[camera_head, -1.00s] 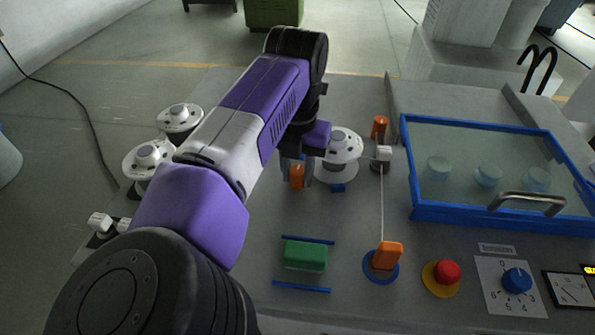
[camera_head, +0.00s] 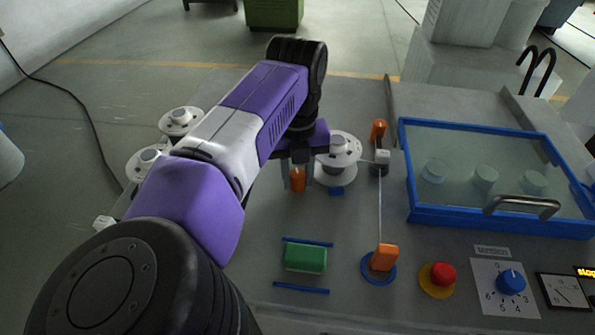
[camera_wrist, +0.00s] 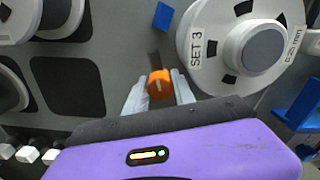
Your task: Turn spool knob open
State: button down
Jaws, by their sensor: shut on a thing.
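The orange spool knob (camera_wrist: 160,84) stands on the grey table between my two pale fingertips (camera_wrist: 158,90). The fingers lie on either side of it, and my gripper is shut on it. In the head view the knob (camera_head: 298,180) shows as an orange upright piece under my gripper (camera_head: 297,185). A dark mark lies on the table just beyond the knob in the wrist view. The white spool marked SET 3 (camera_wrist: 204,50) lies to the right of the knob, and it also shows in the head view (camera_head: 325,172).
A small blue block (camera_wrist: 162,16) lies near the spool. A wire post (camera_head: 381,157), another orange knob (camera_head: 384,257), a green block (camera_head: 304,257) and a red button (camera_head: 443,273) stand nearby. A blue-framed glass cover (camera_head: 480,222) is on the right. Two white spools (camera_head: 181,121) are on the left.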

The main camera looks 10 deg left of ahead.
aim_at(297, 172)
jog(key=n+p, duration=0.1)
jog(key=n, duration=0.4)
jog(key=shift+n+p, duration=0.3)
jog(key=shift+p, duration=0.05)
dwell(0.4)
jog(key=c, duration=1.1)
grip_release()
jog(key=shift+o, duration=0.2)
jog(key=shift+r+p, duration=2.4)
jog(key=shift+r, duration=1.65)
jog(key=shift+a, duration=0.1)
